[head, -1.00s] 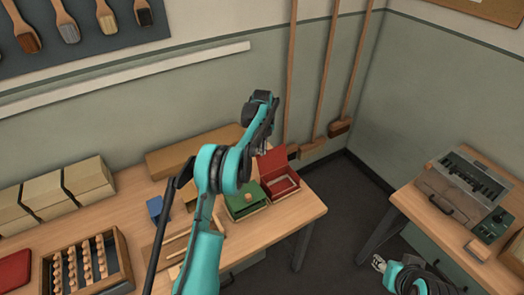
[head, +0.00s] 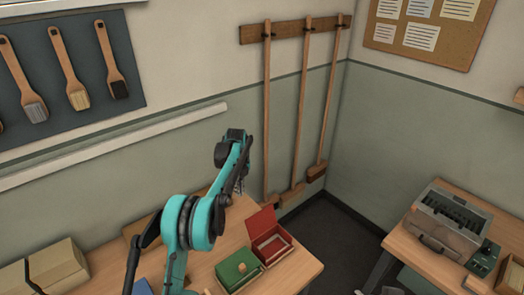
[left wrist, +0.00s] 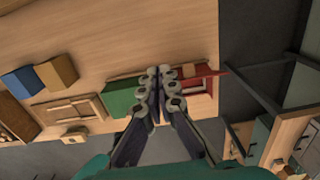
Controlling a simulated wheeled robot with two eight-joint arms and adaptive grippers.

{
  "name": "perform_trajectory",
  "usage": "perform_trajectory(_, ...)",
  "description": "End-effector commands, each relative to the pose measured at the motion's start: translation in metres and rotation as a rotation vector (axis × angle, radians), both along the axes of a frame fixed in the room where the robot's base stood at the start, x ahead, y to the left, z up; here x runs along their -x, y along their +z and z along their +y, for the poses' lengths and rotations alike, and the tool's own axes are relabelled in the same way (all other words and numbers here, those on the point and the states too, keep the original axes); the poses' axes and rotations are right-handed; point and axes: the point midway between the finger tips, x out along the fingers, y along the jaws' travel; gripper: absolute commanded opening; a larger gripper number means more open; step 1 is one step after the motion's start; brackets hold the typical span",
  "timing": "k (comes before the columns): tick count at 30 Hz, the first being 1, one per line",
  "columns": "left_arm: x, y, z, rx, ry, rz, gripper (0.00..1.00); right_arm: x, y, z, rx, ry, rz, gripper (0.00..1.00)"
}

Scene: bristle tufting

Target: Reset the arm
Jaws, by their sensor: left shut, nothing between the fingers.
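My left arm rises in the middle of the head view. Its left gripper (head: 240,183) hangs in the air above the workbench, with its fingers pointing down and seen edge-on. In the left wrist view the left gripper (left wrist: 158,76) is shut, with its fingertips together and nothing between them. Behind the fingertips are a green box (left wrist: 122,98) and an open red box (left wrist: 207,84), both partly covered. A small pale sliver of my right gripper (head: 390,291) seems to show at the bottom edge of the head view; its fingers cannot be made out.
The green box (head: 236,270) and red box (head: 270,247) stand on the workbench (head: 302,268). A side table (head: 408,244) at right bears a grey machine (head: 447,222). Brushes hang on a panel (head: 75,62) and brooms on the wall. Floor shows between the tables.

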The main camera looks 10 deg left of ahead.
Motion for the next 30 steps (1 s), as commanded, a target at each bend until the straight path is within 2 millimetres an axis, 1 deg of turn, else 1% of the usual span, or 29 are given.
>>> perform_trajectory(2, 0.001, 0.002, -0.002, 0.000, 0.009, -0.003, 0.00, 0.000, -0.002, 0.000, 0.000, 0.000, 0.000, 0.40)
perform_trajectory(5, 0.008, 0.012, -0.005, -0.001, 0.073, -0.022, 0.00, 0.000, -0.007, 0.000, 0.000, 0.000, 0.000, 0.40)
perform_trajectory(8, 0.024, 0.031, -0.012, 0.003, 0.209, -0.061, 0.00, 0.000, -0.017, 0.000, 0.000, 0.000, 0.000, 0.40)
perform_trajectory(11, 0.050, 0.054, -0.022, 0.016, 0.396, -0.114, 0.00, 0.000, -0.028, 0.000, 0.000, 0.000, 0.000, 0.40)
perform_trajectory(14, 0.081, 0.072, -0.032, 0.044, 0.593, -0.169, 0.00, 0.000, -0.039, 0.000, 0.000, 0.000, 0.000, 0.40)
perform_trajectory(15, 0.094, 0.078, -0.036, 0.058, 0.671, -0.190, 0.00, 0.000, -0.043, 0.000, 0.000, 0.000, 0.000, 0.40)
perform_trajectory(17, 0.115, 0.085, -0.042, 0.082, 0.789, -0.221, 0.00, 0.000, -0.049, 0.000, 0.000, 0.000, 0.000, 0.40)
perform_trajectory(18, 0.130, 0.088, -0.045, 0.101, 0.867, -0.239, 0.00, 0.000, -0.054, 0.000, 0.000, 0.000, 0.000, 0.40)
perform_trajectory(20, 0.154, 0.091, -0.051, 0.132, 0.984, -0.267, 0.00, 0.000, -0.060, 0.000, 0.000, 0.000, 0.000, 0.40)
perform_trajectory(21, 0.169, 0.091, -0.054, 0.157, 1.061, -0.284, 0.00, 0.000, -0.064, 0.000, 0.000, 0.000, 0.000, 0.40)
perform_trajectory(23, 0.193, 0.089, -0.059, 0.195, 1.176, -0.306, 0.00, 0.000, -0.070, 0.000, 0.000, 0.000, 0.000, 0.40)
perform_trajectory(24, 0.209, 0.087, -0.063, 0.223, 1.252, -0.321, 0.00, 0.000, -0.075, 0.000, 0.000, 0.000, 0.000, 0.40)
perform_trajectory(26, 0.233, 0.081, -0.067, 0.270, 1.366, -0.338, 0.00, 0.000, -0.081, 0.000, 0.000, 0.000, 0.000, 0.40)
perform_trajectory(27, 0.249, 0.076, -0.069, 0.303, 1.443, -0.349, 0.00, 0.000, -0.085, 0.000, 0.000, 0.000, 0.000, 0.40)
perform_trajectory(29, 0.273, 0.065, -0.073, 0.355, 1.555, -0.361, 0.00, 0.000, -0.092, 0.000, 0.000, 0.000, 0.000, 0.40)
perform_trajectory(30, 0.289, 0.057, -0.076, 0.392, 1.630, -0.366, 0.00, 0.000, -0.096, 0.000, 0.000, 0.000, 0.000, 0.40)
